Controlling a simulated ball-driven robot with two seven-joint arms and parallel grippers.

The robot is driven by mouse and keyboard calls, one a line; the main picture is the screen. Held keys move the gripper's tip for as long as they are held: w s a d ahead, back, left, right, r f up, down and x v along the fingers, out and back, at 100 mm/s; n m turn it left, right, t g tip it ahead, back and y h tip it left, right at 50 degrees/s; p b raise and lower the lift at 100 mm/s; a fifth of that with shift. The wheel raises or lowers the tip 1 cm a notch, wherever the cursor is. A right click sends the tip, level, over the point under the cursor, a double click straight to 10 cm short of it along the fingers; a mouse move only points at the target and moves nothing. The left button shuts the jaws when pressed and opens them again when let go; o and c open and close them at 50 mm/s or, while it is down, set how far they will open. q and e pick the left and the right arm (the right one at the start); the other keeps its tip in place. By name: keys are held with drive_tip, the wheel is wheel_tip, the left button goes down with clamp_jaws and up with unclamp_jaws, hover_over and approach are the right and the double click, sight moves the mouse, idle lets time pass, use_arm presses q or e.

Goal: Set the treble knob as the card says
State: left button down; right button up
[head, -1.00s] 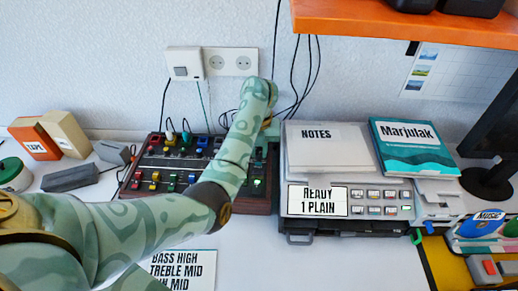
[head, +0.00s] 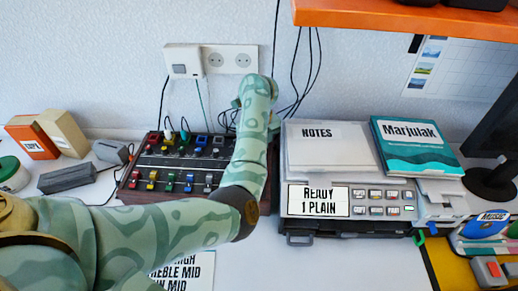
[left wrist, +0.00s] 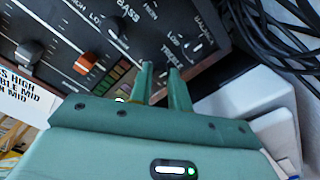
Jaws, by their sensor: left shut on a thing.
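The mixer (head: 190,161) is a dark panel in a wooden case at the back of the table, with coloured knobs in rows. My left arm covers its right side and hides my left gripper in the head view. In the left wrist view my left gripper (left wrist: 160,70) is shut on the treble knob, beside the "TREBLE" lettering. The fingers hide most of this knob, and I cannot see its pointer. The black bass knob (left wrist: 118,29) is apart, up and left. The white card (head: 186,266) reads "TREBLE MID"; my arm covers its upper part. My right gripper is out of view.
A grey machine (head: 340,232) with a "READY 1 PLAIN" display stands close right of the mixer. Black cables (left wrist: 270,38) lie beside the panel. An orange shelf (head: 410,22) hangs at upper right. Boxes (head: 62,132) stand at left. Some table in front is clear.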

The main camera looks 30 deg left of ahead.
use_arm(q)
drive_tip(key=shift+n, duration=0.4)
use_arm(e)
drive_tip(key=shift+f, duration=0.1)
use_arm(q)
drive_tip(key=c, duration=1.3)
unclamp_jaws()
wheel_tip(320, 180, up, 16)
drive_tip(key=p, duration=0.7)
drive_tip(key=shift+r, duration=0.15)
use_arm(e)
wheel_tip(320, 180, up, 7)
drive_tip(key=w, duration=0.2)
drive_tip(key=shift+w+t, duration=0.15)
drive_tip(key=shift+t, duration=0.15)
